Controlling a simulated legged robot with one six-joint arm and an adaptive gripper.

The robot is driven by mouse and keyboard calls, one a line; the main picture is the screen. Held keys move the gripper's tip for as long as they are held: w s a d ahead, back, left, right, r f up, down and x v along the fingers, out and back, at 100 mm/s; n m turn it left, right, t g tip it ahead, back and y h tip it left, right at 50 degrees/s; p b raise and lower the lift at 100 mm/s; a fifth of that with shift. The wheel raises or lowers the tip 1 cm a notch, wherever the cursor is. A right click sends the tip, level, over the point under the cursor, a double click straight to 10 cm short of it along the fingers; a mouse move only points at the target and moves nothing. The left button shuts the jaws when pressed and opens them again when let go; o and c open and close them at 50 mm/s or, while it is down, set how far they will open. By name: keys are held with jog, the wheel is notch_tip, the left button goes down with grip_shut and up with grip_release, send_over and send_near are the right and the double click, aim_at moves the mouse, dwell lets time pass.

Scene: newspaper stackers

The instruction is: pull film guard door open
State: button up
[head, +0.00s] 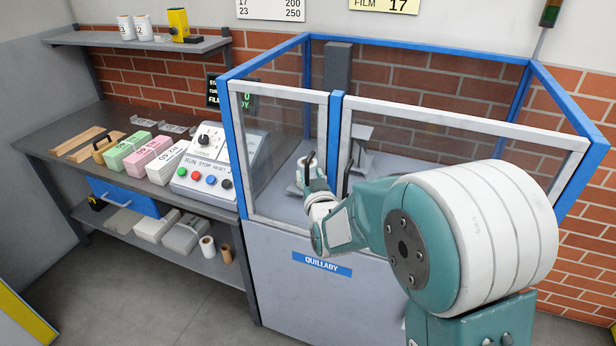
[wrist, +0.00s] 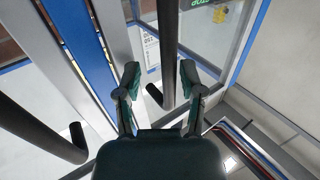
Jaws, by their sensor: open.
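The clear guard on the press has a blue frame and two white-edged doors, a narrow left door (head: 278,92) and a wide right door (head: 450,122). Which is the film guard door is not marked legibly. A black bar handle (head: 309,165) is on the left door and another (head: 347,176) on the right door, either side of a blue post (head: 335,130). My gripper (head: 313,184) is at the left door's handle, partly hidden by my wrist. In the wrist view my gripper (wrist: 160,78) is open, with the handle bar (wrist: 167,45) between its fingers, not clasped. Both doors look shut.
A control console (head: 212,165) with coloured buttons stands left of the guard. The bench (head: 60,130) holds paper bundles and wooden pieces. In the wrist view the other handle (wrist: 40,130) is close on the left, beyond the blue post (wrist: 78,45). Floor at the front left is clear.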

jog(key=shift+d, duration=0.1)
jog(key=c, duration=0.4)
jog(key=shift+a, duration=0.3)
grip_shut()
jog(key=shift+s+a, duration=0.1)
jog(key=shift+a, duration=0.2)
jog(key=shift+s+d, duration=0.1)
